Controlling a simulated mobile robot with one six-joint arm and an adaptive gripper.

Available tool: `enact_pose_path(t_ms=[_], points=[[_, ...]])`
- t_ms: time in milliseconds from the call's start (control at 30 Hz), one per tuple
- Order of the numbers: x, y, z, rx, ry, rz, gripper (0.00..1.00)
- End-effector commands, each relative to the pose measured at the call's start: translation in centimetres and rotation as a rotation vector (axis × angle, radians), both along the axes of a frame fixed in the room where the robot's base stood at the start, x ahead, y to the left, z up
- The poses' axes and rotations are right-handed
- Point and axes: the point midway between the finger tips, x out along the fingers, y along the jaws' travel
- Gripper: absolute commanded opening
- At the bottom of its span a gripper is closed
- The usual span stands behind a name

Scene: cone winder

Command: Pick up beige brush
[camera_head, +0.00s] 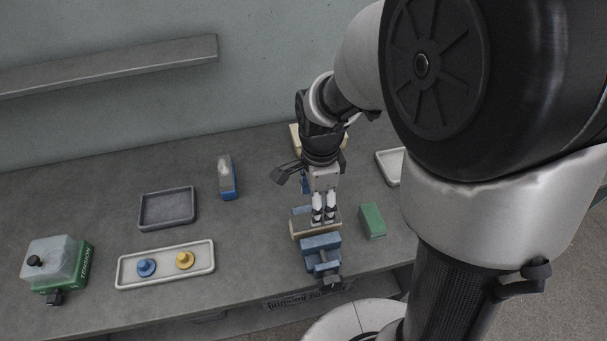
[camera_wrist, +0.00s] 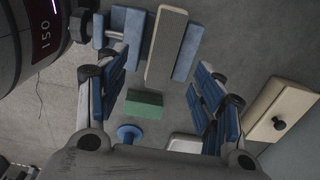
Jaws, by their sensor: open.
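A long beige bar (camera_head: 299,226), which I take to be the beige brush, lies across the blue vise (camera_head: 320,246) near the table's front edge. Its bristles cannot be made out. In the wrist view the bar (camera_wrist: 165,45) lies at the top, beside blue vise parts (camera_wrist: 187,52). My gripper (camera_head: 324,217) is directly above the bar in the head view and hides part of it. In the wrist view my gripper (camera_wrist: 160,82) has its fingers spread wide, with the bar's near end in the gap between them. I cannot tell whether they touch it.
A green block (camera_head: 372,221) stands right of the vise. A beige block with a dark knob (camera_wrist: 283,112) lies behind. A pale tray (camera_head: 390,165) is at right. A dark tray (camera_head: 168,208), a blue-based item (camera_head: 227,180) and a white tray (camera_head: 130,272) with knobs are left.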

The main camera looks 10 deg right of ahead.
Motion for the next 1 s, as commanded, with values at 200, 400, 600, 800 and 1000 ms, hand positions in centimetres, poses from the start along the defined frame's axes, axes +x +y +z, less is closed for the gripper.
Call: enact_pose_path(t_ms=[200,400,600,800,1000], points=[[0.0,0.0,-2.3,0.0,0.001,0.0,0.62],[0.2,-0.1,-3.6,0.0,0.001,0.0,0.62],[0.5,-0.2,-6.8,0.0,0.003,0.001,0.62],[0.6,-0.2,-7.5,0.0,-0.001,0.001,0.62],[0.6,-0.2,-7.4,0.0,-0.001,0.001,0.56]])
